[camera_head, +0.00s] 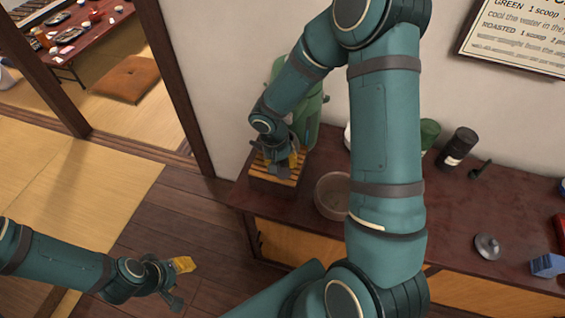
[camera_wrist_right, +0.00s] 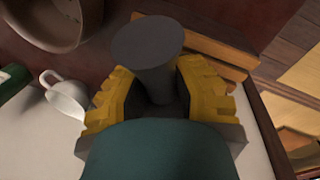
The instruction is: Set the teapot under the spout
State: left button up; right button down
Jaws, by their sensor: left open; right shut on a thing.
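My right gripper (camera_head: 285,162) is low over a slatted wooden stand (camera_head: 262,181) at the counter's left end. In the right wrist view its yellow pads (camera_wrist_right: 158,92) are shut on a dark grey handle with a flared round end (camera_wrist_right: 147,40), seemingly the teapot's. The teapot's body cannot be made out. A light green upright thing (camera_head: 312,108), perhaps the dispenser, stands just behind the stand, partly hidden by my right arm; its spout cannot be made out. My left gripper (camera_head: 186,285) is open and empty over the floor, apart from the counter.
A bowl (camera_head: 331,197) stands right of the stand and also shows in the right wrist view (camera_wrist_right: 58,22). A white cup (camera_wrist_right: 66,96) is nearby. A black canister (camera_head: 459,147) and a small lid (camera_head: 487,246) are further right. The counter's front middle is partly hidden by my arm.

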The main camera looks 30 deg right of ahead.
jog(key=shift+f, duration=0.1)
jog(key=c, duration=0.9)
grip_release()
jog(key=shift+o, duration=0.2)
